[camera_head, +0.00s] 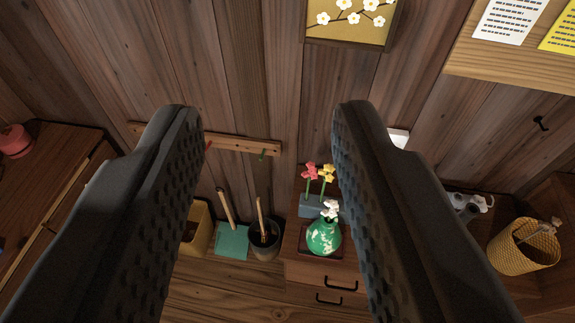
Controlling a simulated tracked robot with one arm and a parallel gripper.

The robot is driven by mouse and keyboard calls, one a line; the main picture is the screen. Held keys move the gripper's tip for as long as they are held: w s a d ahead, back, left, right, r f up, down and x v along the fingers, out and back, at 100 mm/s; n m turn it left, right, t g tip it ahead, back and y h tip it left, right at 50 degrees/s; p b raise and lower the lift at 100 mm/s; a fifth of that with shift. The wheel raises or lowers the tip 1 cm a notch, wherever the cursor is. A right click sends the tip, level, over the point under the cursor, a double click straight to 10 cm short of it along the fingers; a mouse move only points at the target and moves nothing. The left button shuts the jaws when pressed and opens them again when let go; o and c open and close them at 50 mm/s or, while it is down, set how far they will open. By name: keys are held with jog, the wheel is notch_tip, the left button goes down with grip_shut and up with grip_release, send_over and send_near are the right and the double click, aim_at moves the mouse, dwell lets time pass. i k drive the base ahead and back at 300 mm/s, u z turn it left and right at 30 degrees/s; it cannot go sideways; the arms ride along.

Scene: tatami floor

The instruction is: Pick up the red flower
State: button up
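The red flower (310,171) stands upright on a green stem in a blue-grey block holder (310,206). The holder sits on a small wooden cabinet (294,243) against the wall. A yellow flower (327,172) stands close to its right. A white flower (330,208) in a green and white vase (324,236) stands in front of the holder. My gripper (266,120) is open, its two dark textured fingers wide apart and nothing between them. The flowers show in the gap, nearer the right finger, some distance beyond it.
A wooden peg rail (231,142) runs along the wall left of the flowers. A yellow bin (197,230), a teal dustpan (231,243) and a dark bucket (264,243) stand left of the cabinet. A wicker basket (523,248) is at the right. A picture (350,22) hangs above.

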aim_at(311, 174)
jog(key=u, duration=0.35)
jog(key=i, duration=0.9)
jog(key=z, duration=0.25)
